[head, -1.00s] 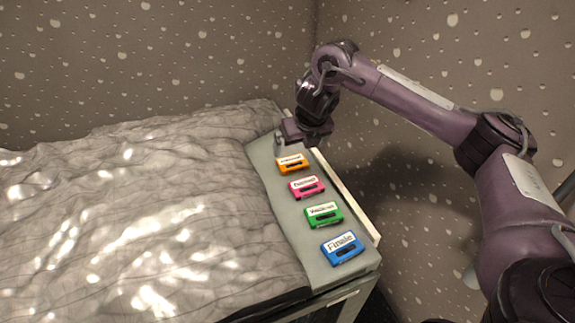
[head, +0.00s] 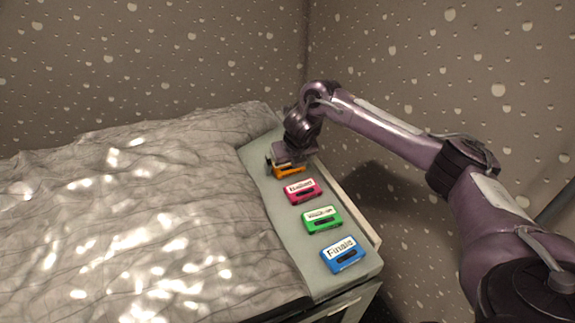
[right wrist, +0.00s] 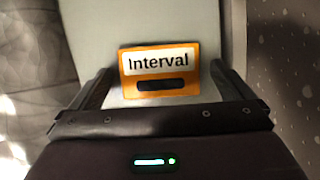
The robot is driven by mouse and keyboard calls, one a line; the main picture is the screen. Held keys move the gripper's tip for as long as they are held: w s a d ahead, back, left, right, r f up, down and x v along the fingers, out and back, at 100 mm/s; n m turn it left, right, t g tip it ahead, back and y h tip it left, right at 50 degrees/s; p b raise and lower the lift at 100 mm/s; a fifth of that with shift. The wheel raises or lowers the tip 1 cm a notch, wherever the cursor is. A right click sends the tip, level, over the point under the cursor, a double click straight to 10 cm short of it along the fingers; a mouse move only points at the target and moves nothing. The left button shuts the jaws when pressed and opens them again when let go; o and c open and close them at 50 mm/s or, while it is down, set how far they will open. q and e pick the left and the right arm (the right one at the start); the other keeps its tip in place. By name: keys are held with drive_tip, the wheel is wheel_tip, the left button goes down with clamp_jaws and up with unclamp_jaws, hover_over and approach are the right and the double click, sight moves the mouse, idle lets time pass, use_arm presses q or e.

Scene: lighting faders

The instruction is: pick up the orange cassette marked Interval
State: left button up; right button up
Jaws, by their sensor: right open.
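The orange cassette (head: 290,172) lies flat at the far end of the grey shelf (head: 268,190), partly covered by my right gripper in the head view. In the right wrist view the orange cassette (right wrist: 160,88) shows its white label reading "Interval". My right gripper (head: 287,165) is right above it and open. In the wrist view the two fingers of the right gripper (right wrist: 160,80) stand on either side of the cassette, with a gap at each side. Whether the fingertips reach the shelf surface cannot be told. My left gripper is not in view.
A pink cassette (head: 303,191), a green cassette (head: 322,220) and a blue cassette (head: 342,254) marked Finale lie in a row nearer on the shelf. A rumpled grey cover (head: 130,220) borders the shelf at left. A raised pale edge (head: 350,213) runs along its right.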

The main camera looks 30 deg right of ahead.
drive_tip(key=shift+c, duration=1.1)
drive_tip(key=c, duration=0.8)
drive_tip(key=shift+r, duration=0.15)
